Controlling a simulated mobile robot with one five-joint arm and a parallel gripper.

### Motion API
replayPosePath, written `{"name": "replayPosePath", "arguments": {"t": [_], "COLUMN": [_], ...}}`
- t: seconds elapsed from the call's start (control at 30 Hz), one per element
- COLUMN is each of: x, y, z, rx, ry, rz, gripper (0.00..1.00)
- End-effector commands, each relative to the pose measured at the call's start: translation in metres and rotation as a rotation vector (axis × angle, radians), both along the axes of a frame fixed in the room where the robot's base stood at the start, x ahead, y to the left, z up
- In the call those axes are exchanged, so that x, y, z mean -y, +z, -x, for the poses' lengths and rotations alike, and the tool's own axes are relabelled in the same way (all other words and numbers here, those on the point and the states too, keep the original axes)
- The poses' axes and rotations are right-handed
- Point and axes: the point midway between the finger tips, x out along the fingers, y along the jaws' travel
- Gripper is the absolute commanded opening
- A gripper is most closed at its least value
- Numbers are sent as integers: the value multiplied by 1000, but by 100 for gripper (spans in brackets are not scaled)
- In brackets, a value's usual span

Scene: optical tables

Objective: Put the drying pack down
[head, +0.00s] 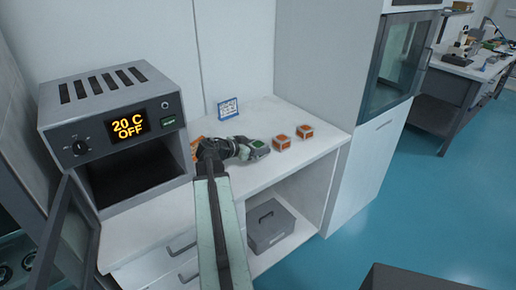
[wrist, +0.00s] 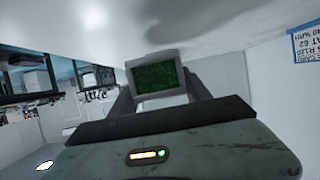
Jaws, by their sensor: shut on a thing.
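The drying pack (wrist: 157,79), a small pale grey block with a dark green speckled face, sits between the two fingers of my gripper (wrist: 160,100) in the wrist view. My gripper is shut on it. In the head view my gripper (head: 246,150) reaches over the white counter, and the pack (head: 260,147) shows at its tip with the green face up. I cannot tell whether the pack touches the counter.
Two orange-topped packs (head: 281,143) (head: 305,131) stand just right of my gripper; something orange (head: 195,148) is partly hidden behind my arm. A small blue-and-white sign (head: 228,109) stands at the back. The oven (head: 110,110) at left reads "20 C OFF", its door (head: 68,235) open. Counter is clear front right.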

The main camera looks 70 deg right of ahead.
Motion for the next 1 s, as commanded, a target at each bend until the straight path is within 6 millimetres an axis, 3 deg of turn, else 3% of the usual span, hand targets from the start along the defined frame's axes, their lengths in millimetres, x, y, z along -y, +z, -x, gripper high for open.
{"name": "replayPosePath", "arguments": {"t": [0.03,0.1,0.3,0.47,0.73,1.0], "x": [0,0,0,-1,-23,-21], "y": [22,38,70,71,61,62], "z": [0,0,0,2,62,63], "rx": [0,0,0,0,0,0], "ry": [0,0,0,-1,-19,-18], "rz": [0,0,0,0,0,0], "gripper": [10,10,10,10,10,10]}}
